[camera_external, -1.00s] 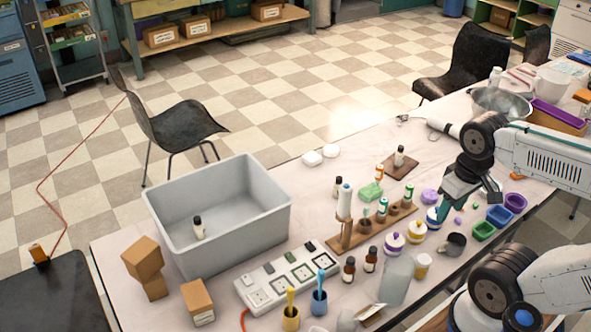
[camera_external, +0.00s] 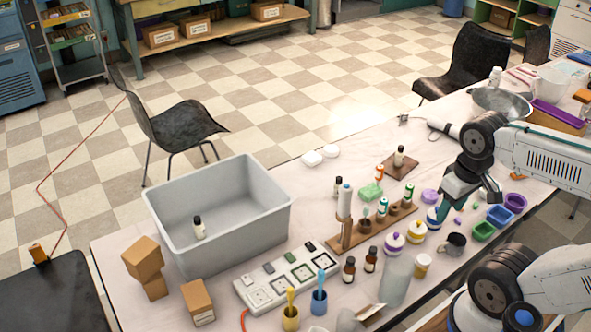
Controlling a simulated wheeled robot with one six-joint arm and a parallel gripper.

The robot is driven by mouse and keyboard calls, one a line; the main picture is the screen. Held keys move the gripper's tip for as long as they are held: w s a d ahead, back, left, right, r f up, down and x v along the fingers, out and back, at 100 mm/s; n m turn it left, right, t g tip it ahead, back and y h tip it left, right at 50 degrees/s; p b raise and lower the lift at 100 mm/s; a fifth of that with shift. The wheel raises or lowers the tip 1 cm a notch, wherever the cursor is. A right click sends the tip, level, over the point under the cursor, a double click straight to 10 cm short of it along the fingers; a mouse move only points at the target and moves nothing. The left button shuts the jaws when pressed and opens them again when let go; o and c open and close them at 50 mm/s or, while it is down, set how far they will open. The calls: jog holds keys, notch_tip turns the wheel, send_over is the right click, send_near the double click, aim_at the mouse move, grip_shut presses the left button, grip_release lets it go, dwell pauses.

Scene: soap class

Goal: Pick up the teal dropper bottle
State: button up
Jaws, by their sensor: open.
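A small bottle with teal on it (camera_external: 382,206) stands upright in the wooden rack (camera_external: 405,210) on the table; it looks like the teal dropper bottle, though it is too small to be sure. My gripper (camera_external: 468,206) is open, pointing down over the table to the right of the rack. It is apart from the bottle, and I see nothing held in it. Its fingers partly hide the small items behind them.
A grey bin (camera_external: 270,218) with one dark-capped bottle (camera_external: 199,228) stands at left. A power strip (camera_external: 287,278), brown bottles (camera_external: 349,270), a clear container (camera_external: 396,282), purple-lidded jars (camera_external: 394,243) and a dark mug (camera_external: 453,244) crowd the front. The table's far left strip is clearer.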

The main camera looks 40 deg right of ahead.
jog(key=shift+o, duration=0.4)
jog(key=m+t+y, duration=0.8)
jog(key=m+t, duration=0.1)
jog(key=m, duration=1.9)
send_near(384, 204)
jog(key=w+f, duration=0.2)
jog(key=w, duration=0.1)
jog(key=x, duration=0.7)
jog(key=shift+w+a+f, duration=0.1)
jog(key=shift+a+f, duration=0.2)
jog(key=shift+a, duration=0.05)
